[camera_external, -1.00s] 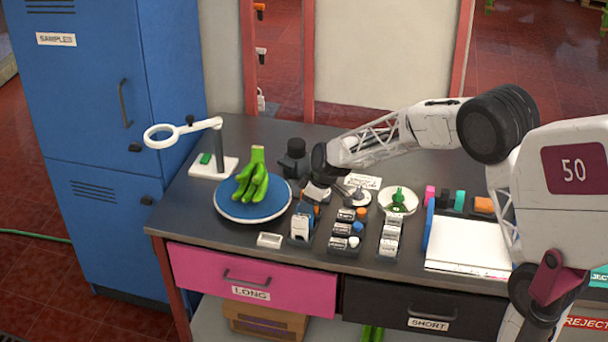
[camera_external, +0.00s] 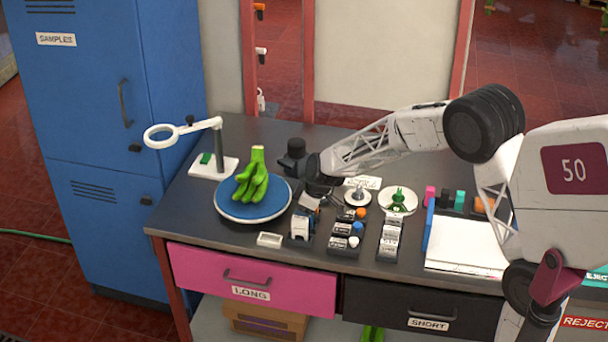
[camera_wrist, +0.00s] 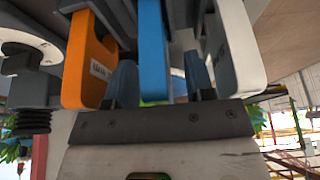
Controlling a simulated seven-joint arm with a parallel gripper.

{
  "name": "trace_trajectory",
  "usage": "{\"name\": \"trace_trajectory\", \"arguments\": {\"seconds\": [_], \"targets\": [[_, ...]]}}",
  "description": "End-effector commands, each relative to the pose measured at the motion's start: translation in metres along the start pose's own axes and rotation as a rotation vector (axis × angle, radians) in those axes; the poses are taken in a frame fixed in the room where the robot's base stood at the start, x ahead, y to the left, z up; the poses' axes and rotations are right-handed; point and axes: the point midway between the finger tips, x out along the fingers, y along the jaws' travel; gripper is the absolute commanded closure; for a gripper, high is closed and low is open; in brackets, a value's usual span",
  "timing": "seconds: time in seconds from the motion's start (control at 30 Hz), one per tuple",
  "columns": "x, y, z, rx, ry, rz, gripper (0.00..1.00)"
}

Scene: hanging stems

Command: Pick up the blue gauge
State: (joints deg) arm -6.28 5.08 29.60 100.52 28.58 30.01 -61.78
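The blue gauge (camera_wrist: 153,50) is a flat blue upright piece in the wrist view, between my gripper's two dark fingers. My gripper (camera_wrist: 161,68) is open around it, with a visible gap on the right side of the gauge. An orange gauge (camera_wrist: 88,60) with a white label stands to the left, and a white-and-grey gauge (camera_wrist: 232,45) to the right. In the external view my gripper (camera_external: 309,201) is low over the small gauge group (camera_external: 300,227) right of the blue plate. The gripper hides part of that group there.
A blue plate (camera_external: 231,209) with a green banana-like bunch (camera_external: 252,180) is left of my gripper. Holders with small labelled items (camera_external: 347,240) stand to the right. A magnifier stand (camera_external: 219,150) is at the back left, and a black knob-like object (camera_external: 294,160) behind the gripper.

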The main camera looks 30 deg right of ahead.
Motion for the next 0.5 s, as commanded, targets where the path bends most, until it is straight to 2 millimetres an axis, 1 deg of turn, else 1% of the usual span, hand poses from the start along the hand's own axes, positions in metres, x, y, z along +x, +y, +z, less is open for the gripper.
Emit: {"name": "trace_trajectory", "arguments": {"seconds": [0.03,0.3,0.33,0.5], "targets": [[-0.0001,0.0,0.0,0.0,0.0,0.0,0.57],[0.0,0.0,0.0,0.0,0.0,0.0,0.99],[0.0,0.0,0.0,0.0,0.0,0.0,1.0],[-0.0002,0.0001,-0.0001,0.0,0.0,0.0,1.0]]}}
